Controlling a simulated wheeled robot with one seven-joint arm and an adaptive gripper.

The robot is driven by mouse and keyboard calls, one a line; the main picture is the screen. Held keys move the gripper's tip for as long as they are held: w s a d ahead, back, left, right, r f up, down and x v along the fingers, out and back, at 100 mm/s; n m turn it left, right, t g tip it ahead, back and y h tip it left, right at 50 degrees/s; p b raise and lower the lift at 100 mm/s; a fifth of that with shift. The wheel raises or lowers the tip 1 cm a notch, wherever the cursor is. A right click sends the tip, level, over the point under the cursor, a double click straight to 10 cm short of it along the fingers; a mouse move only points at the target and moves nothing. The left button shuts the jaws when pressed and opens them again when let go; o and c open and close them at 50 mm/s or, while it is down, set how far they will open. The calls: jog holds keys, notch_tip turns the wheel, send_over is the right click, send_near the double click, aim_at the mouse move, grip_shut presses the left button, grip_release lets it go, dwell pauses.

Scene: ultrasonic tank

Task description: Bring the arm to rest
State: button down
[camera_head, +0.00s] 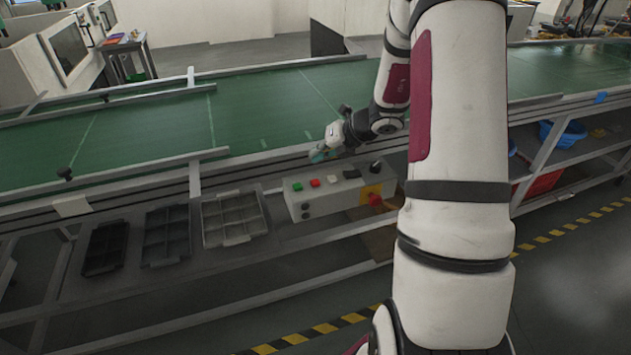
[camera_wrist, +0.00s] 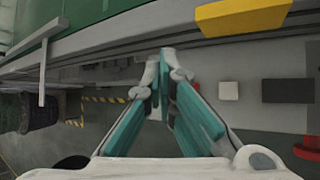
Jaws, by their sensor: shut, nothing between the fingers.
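My white arm with dark red panels reaches up and away through the middle of the head view. My gripper (camera_head: 318,154) is at its far end, small, above the front rail of the conveyor and close to the control box (camera_head: 330,200). In the wrist view my gripper (camera_wrist: 164,68) shows its teal fingers drawn together at the tips, with nothing between them. The fingertips are apart from the box's buttons in the wrist view, where a white button (camera_wrist: 228,90) and a black one (camera_wrist: 288,91) lie to their right.
A long green conveyor (camera_head: 250,110) runs behind the box. Shallow divided trays (camera_head: 233,217) sit on the shelf left of it. A red stop button (camera_head: 375,200) is at the box's right. A blue bin (camera_head: 563,134) stands at right. Striped floor tape (camera_head: 300,338) runs in front.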

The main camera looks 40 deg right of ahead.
dwell(0.4)
jog(key=s+a+r+n+g+y, duration=0.1)
jog(key=s+a+r+n+g, duration=0.1)
jog(key=s+a+r+n, duration=0.5)
jog(key=s+a+r+n+g+y, duration=0.1)
jog(key=s+a+r+n, duration=0.2)
jog(key=a+r+n, duration=0.8)
jog(key=s+a+r+n+h, duration=0.1)
jog(key=s+a+n+h, duration=0.1)
jog(key=s+n, duration=0.8)
jog(key=s+a+r+n+h, duration=0.1)
jog(key=s+a+n+h, duration=0.1)
jog(key=s+n, duration=0.7)
jog(key=shift+s+a+r+n+g+h, duration=0.3)
jog(key=shift+n+h, duration=0.4)
jog(key=shift+n, duration=1.3)
jog(key=shift+d, duration=0.1)
